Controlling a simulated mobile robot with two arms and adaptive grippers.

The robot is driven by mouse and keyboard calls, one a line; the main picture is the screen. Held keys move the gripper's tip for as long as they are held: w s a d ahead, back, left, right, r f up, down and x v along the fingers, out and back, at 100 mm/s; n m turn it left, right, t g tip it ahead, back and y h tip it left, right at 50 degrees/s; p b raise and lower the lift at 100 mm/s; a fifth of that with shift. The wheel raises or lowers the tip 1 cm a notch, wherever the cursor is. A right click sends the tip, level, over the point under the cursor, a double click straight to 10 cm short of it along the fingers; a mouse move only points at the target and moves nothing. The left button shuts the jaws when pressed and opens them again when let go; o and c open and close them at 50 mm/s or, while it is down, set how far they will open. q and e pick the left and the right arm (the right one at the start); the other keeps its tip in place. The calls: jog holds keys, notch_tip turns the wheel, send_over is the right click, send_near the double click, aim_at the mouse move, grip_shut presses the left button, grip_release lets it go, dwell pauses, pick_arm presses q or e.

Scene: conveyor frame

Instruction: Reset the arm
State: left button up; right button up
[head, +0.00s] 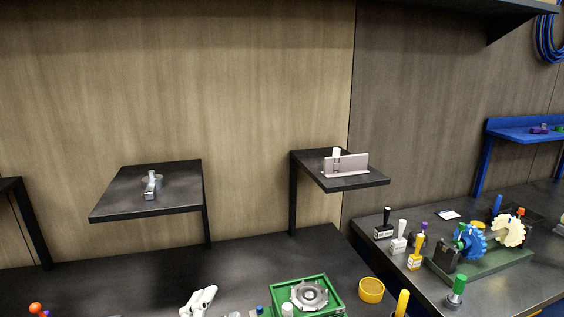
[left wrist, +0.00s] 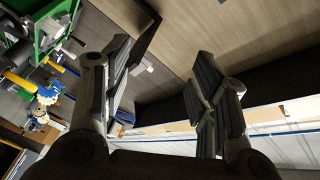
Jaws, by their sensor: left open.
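My left gripper (left wrist: 165,95) shows in the left wrist view, its two dark padded fingers spread wide apart with nothing between them. Behind the fingers are a wood-panelled wall (left wrist: 225,30) and part of a green-framed bench area at the upper left. The picture there is tilted. Neither of my grippers shows in the head view. My right gripper is in neither view.
In the head view two dark wall shelves (head: 120,205) and (head: 360,182) hold metal parts. Below, a dark bench (head: 130,275) carries a green fixture (head: 332,310), a yellow ring (head: 371,290) and a white part (head: 198,300). A gear assembly (head: 470,241) stands at right.

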pick_arm(q)
jog(key=s+a+f+n+g+y, duration=0.2)
jog(key=s+a+f+n+g, duration=0.15)
jog(key=f, duration=0.45)
jog(key=s+a+f+n+g+y, duration=0.1)
jog(key=s+a+f+n+g, duration=0.25)
jog(key=f, duration=0.35)
jog(key=s+a+f+n+g, duration=0.1)
jog(key=s+f+n+g, duration=0.1)
jog(key=s+f+g, duration=0.45)
jog(key=s+f+n+g, duration=0.1)
jog(key=s+f+n, duration=0.25)
jog(key=s, duration=0.55)
notch_tip(320, 180, down, 27)
jog(key=s+m+g, duration=0.1)
jog(key=s, duration=0.1)
jog(key=s+a+f+g, duration=0.1)
jog(key=s+a+f, duration=0.2)
jog(key=s+f, duration=1.2)
jog(key=shift+s, duration=0.6)
jog(key=shift+m, duration=0.25)
